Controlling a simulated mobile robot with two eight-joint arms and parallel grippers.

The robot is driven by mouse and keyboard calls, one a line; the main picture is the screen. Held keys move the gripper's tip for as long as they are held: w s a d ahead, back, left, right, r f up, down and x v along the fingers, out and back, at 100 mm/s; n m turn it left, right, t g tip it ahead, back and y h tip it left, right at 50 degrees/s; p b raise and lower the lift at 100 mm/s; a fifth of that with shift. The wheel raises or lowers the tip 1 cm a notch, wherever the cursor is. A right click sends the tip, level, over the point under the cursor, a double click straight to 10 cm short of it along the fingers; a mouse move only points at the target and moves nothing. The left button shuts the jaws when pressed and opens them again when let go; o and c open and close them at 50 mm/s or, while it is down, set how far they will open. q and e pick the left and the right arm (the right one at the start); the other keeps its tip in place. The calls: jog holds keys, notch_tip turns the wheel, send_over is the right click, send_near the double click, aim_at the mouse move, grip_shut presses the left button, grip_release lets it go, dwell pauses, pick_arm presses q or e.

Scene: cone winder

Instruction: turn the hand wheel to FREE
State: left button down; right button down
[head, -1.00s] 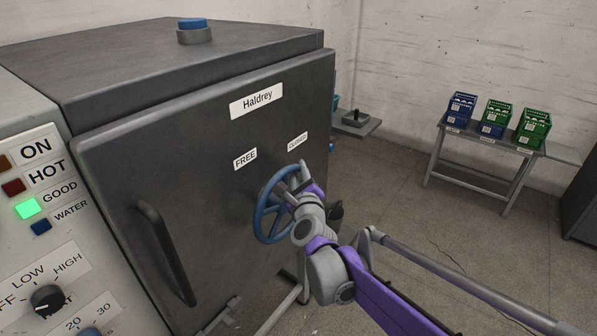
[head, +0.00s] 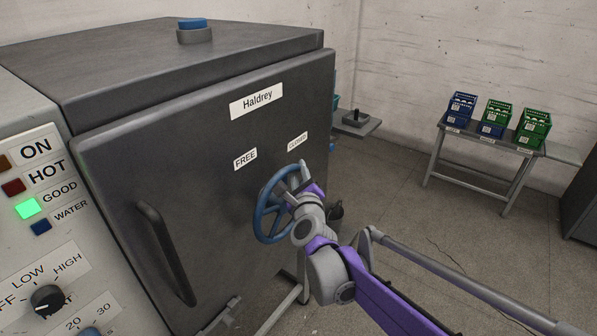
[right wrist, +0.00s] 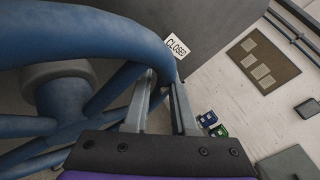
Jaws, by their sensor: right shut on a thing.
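The blue hand wheel (head: 263,208) is on the front of the dark grey machine door (head: 130,170). The FREE label (head: 245,159) is above the wheel's left side, and the CLOSED label (head: 297,142) is above its right side. My right gripper (head: 299,177) is at the wheel's upper right rim. In the right wrist view the two fingers (right wrist: 160,105) of my right gripper stand on either side of the blue rim (right wrist: 120,28), shut on it. The CLOSED label (right wrist: 177,46) shows just beyond the fingers. My left gripper is not in view.
A door handle (head: 166,253) stands out left of the wheel. A control panel (head: 40,240) with a lit green GOOD lamp is at far left. A table (head: 475,150) with blue and green crates stands at the back right. Open floor lies between.

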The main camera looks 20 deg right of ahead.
aim_at(276, 182)
dwell(0.6)
jog(key=shift+s+a+r+n+t+p, duration=0.4)
jog(key=shift+a+r+n+t+p, duration=0.2)
jog(key=shift+n+t+p, duration=0.25)
jog(key=shift+s+a+r+n+t, duration=0.3)
jog(key=shift+a+n+t, duration=0.2)
jog(key=shift+n, duration=0.25)
jog(key=n+t, duration=0.1)
jog(key=s+a+n+t+y, duration=0.1)
jog(key=shift+s+a+n, duration=0.25)
jog(key=shift+n, duration=0.05)
jog(key=shift+s+a+n+t+y+b, duration=0.45)
jog(key=shift+n+y, duration=0.4)
jog(key=shift+n, duration=0.3)
jog(key=shift+s+a+n+t+y+b, duration=0.3)
jog(key=shift+a+n+t+y+b, duration=0.2)
jog(key=shift+n+y, duration=0.55)
jog(key=shift+s+a+n+t+y+b, duration=0.4)
jog(key=shift+a+n+y, duration=0.25)
jog(key=shift+n, duration=0.65)
jog(key=shift+y, duration=0.25)
jog(key=shift+d, duration=0.1)
jog(key=c, duration=0.7)
grip_release()
jog(key=shift+r, duration=0.1)
jog(key=shift+c, duration=0.2)
